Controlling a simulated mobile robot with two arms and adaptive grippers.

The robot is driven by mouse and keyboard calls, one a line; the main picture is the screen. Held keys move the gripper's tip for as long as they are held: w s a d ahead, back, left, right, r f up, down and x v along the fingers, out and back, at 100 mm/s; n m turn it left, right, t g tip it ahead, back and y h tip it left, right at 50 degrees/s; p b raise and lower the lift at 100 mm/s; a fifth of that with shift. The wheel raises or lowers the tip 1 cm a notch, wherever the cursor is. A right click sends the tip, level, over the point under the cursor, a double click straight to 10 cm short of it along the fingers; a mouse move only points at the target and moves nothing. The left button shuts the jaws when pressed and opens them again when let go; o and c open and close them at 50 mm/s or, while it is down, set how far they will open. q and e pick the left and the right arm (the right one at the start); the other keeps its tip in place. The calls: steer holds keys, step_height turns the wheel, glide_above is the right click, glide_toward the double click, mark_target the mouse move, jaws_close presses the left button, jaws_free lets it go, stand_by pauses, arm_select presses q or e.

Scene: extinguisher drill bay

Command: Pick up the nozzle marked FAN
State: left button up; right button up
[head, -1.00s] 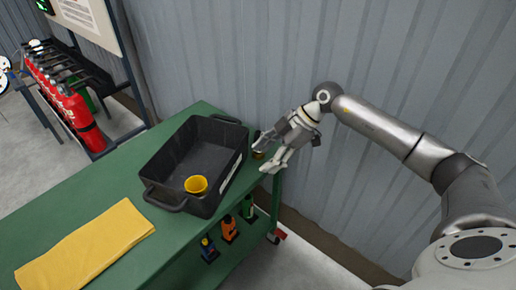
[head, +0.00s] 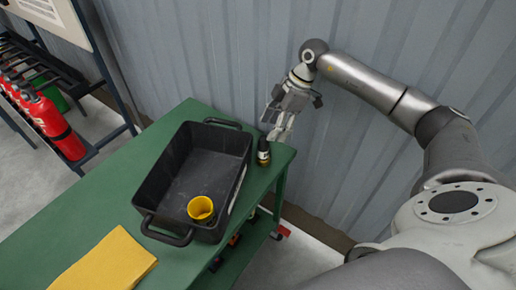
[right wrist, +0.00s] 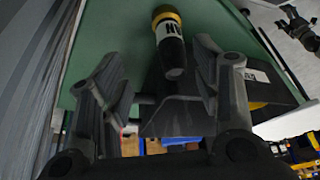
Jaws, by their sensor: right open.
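A small dark nozzle (head: 263,154) stands at the right end of the green bench, beside the black tray. In the right wrist view the nozzle (right wrist: 169,42) has a yellow band at one end and a white label with dark letters; I can make out "AN". My right gripper (head: 277,124) is open and empty, just behind the nozzle on the wall side. In the right wrist view its two fingers (right wrist: 160,85) are spread, and the nozzle shows ahead between them, apart from both. My left gripper is not in view.
The black tray (head: 185,133) holds a yellow cup (head: 201,208) and stands close left of the nozzle. A yellow cloth (head: 108,265) lies on the green bench (head: 75,217). The corrugated wall (head: 225,60) is close behind. Red extinguishers (head: 55,125) stand at far left.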

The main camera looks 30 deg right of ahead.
mark_target(263, 151)
steer(key=x, duration=0.3)
steer(key=s+x, duration=0.1)
steer(key=x, duration=0.2)
steer(key=p+x, duration=0.1)
steer(key=x, duration=0.1)
steer(key=shift+s+a+f, duration=0.15)
steer(key=shift+a+f, duration=0.15)
steer(key=shift+f, duration=0.1)
steer(key=shift+a+f, duration=0.15)
steer(key=shift+f, duration=0.35)
steer(key=shift+r, duration=0.1)
steer(key=c, duration=1.2)
